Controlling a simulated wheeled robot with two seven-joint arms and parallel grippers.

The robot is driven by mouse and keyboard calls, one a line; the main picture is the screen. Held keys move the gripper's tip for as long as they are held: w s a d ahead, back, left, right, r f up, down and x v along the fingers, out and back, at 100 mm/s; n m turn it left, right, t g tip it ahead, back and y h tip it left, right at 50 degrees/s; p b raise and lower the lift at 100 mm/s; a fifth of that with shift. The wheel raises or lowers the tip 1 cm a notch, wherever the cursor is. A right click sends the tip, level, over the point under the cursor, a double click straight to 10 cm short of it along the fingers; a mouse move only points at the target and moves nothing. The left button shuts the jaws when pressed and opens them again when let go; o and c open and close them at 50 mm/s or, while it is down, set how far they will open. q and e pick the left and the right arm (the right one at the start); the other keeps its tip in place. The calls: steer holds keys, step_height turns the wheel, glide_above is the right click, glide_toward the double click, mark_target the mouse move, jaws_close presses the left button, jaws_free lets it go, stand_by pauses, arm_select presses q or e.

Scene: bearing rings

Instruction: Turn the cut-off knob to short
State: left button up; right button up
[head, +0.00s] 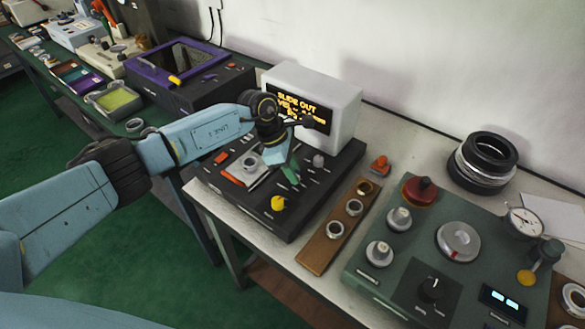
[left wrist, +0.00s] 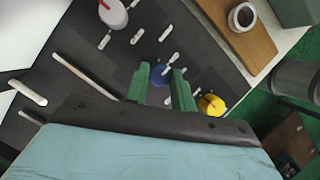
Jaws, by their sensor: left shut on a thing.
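My left gripper (head: 290,174) reaches over the dark control panel (head: 311,196) beside the screen. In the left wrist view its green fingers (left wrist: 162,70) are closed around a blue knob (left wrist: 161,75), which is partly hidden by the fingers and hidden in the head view. A yellow knob (head: 278,203) with a red pointer mark stands near it on the panel, and also shows in the left wrist view (left wrist: 211,104). A grey-white knob (head: 318,160) stands toward the back of the panel. The panel labels are too small to read, so I cannot tell which knob is the cut-off one or its setting.
A white box with an amber-lettered screen (head: 345,103) stands behind the panel. A wooden strip with rings (head: 318,250) lies to its right. Farther right is a green instrument panel (head: 398,270) with several knobs. A stack of dark and metal rings (head: 484,163) stands near the wall.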

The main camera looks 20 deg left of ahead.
arm_select(q)
steer(key=n+p, duration=0.1)
steer(key=n, duration=0.1)
steer(key=n+t+p, duration=0.1)
steer(key=n+p, duration=0.1)
steer(key=shift+s+r+n+t+y+p, duration=0.2)
steer(key=shift+n+t+y+p, duration=0.1)
steer(key=shift+d+f+n+t+y+p, duration=0.1)
steer(key=shift+n+t+y+p, duration=0.2)
steer(key=shift+n+p, duration=0.65)
steer(key=shift+d+n+t+y+p, duration=0.15)
steer(key=shift+n+t+p, duration=0.25)
steer(key=shift+n+p, duration=0.55)
steer(key=shift+a+n, duration=0.1)
steer(key=shift+n, duration=0.2)
steer(key=o, duration=1)
steer(key=shift+f, duration=0.1)
